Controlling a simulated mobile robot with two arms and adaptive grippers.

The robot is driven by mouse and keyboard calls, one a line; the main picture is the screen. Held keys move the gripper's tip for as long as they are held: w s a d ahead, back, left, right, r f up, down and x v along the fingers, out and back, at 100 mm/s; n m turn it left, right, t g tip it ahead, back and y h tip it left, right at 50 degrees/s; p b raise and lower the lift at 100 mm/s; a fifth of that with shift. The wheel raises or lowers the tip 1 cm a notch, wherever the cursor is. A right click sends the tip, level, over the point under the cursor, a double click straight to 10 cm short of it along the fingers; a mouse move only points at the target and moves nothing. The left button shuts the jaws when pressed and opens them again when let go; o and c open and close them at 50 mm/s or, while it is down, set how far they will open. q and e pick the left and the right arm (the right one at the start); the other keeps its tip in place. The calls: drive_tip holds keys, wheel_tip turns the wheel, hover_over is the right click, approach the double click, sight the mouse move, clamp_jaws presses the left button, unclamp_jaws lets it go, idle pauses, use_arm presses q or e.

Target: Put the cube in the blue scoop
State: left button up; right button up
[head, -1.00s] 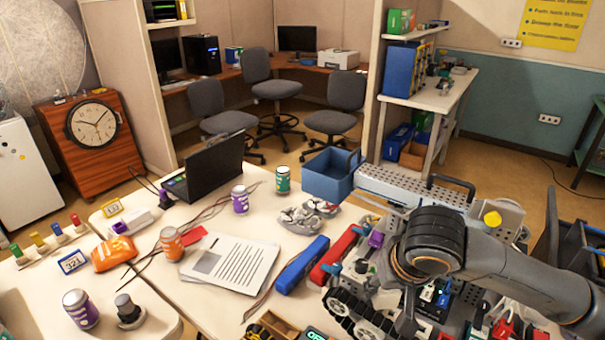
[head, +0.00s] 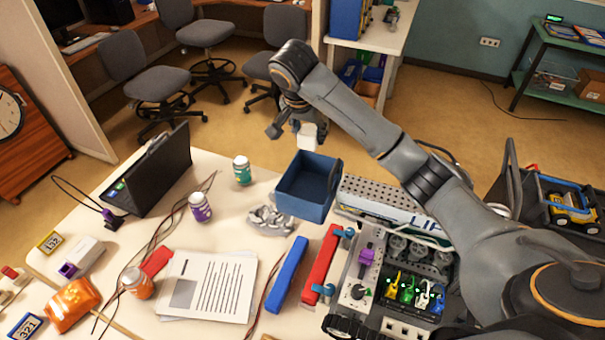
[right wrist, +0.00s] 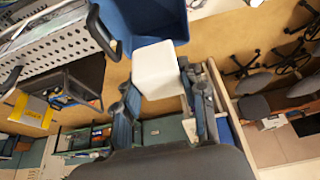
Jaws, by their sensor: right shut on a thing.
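The white cube (head: 308,141) is held between the fingers of my right gripper (head: 306,128). In the head view it shows just above the far edge of the blue scoop (head: 303,208). The scoop is an open box with a handle on its right side, on the table's back edge; its inside looks empty. In the right wrist view the cube (right wrist: 156,69) sits between the fingers (right wrist: 160,88), overlapping the scoop (right wrist: 145,22) in the picture. I cannot tell the exact height of the cube above it. My left gripper is not in view.
A green can (head: 242,171), a purple can (head: 200,207) and a crumpled grey thing (head: 271,219) are left of the scoop. A perforated metal box (head: 385,198) stands close on its right.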

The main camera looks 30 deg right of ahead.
sight(311, 146)
drive_tip(key=f, duration=0.1)
drive_tip(key=s+f+b, duration=0.1)
drive_tip(key=f, duration=0.1)
drive_tip(key=shift+f, duration=0.2)
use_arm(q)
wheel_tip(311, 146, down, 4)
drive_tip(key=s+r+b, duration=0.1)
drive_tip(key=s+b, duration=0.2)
use_arm(e)
wheel_tip(311, 146, down, 9)
drive_tip(key=p, duration=0.2)
drive_tip(key=shift+s+d+f+p, duration=0.1)
drive_tip(key=shift+f+p, duration=0.1)
drive_tip(key=shift+p, duration=0.2)
drive_tip(key=shift+s+f, duration=0.1)
drive_tip(key=shift+f, duration=0.1)
wheel_tip(311, 146, down, 3)
drive_tip(key=shift+f+p, duration=0.15)
drive_tip(key=shift+p, duration=0.5)
drive_tip(key=shift+f, duration=0.3)
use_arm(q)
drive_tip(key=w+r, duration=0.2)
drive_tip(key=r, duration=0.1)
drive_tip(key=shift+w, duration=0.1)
use_arm(e)
drive_tip(key=shift+f, duration=0.15)
